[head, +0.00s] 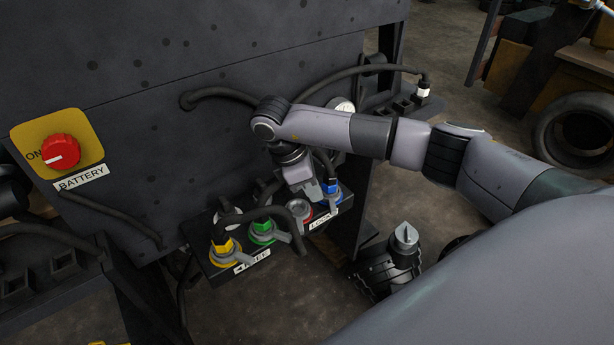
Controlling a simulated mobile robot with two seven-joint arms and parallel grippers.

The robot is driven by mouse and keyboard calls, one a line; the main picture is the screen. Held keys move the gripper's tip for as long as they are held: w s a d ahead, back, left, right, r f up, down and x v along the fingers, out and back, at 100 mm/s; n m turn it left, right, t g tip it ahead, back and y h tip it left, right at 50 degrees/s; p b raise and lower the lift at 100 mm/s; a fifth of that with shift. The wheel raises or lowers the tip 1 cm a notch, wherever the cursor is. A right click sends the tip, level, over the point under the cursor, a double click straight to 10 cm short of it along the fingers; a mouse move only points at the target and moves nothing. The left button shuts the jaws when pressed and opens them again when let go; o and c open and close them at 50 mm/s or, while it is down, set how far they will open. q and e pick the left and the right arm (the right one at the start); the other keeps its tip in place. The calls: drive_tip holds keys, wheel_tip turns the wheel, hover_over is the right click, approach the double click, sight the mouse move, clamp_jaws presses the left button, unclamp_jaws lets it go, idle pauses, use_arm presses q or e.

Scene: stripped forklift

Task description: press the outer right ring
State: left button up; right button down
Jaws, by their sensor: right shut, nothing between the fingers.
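A dark block at the lower middle carries a row of ringed couplings: yellow (223,248), green (262,230), red (300,209) and blue (330,187). The blue one is the outermost on the right, with a grey ring (334,198) at its base. My right gripper (311,194) points down over the right end of the row, just left of the blue coupling and above the red one. It is shut and empty. I cannot tell whether its tips touch a ring. The gripper partly covers the red and blue couplings. My left gripper is not in view.
Labels reading FREE (252,260) and LOCK (323,218) sit on the block's front. Dark hoses (262,213) arch over the couplings. A red battery switch (61,152) is on the dark panel at left. A tyre (580,132) lies at right.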

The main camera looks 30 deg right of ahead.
drive_tip(key=shift+x, duration=2.05)
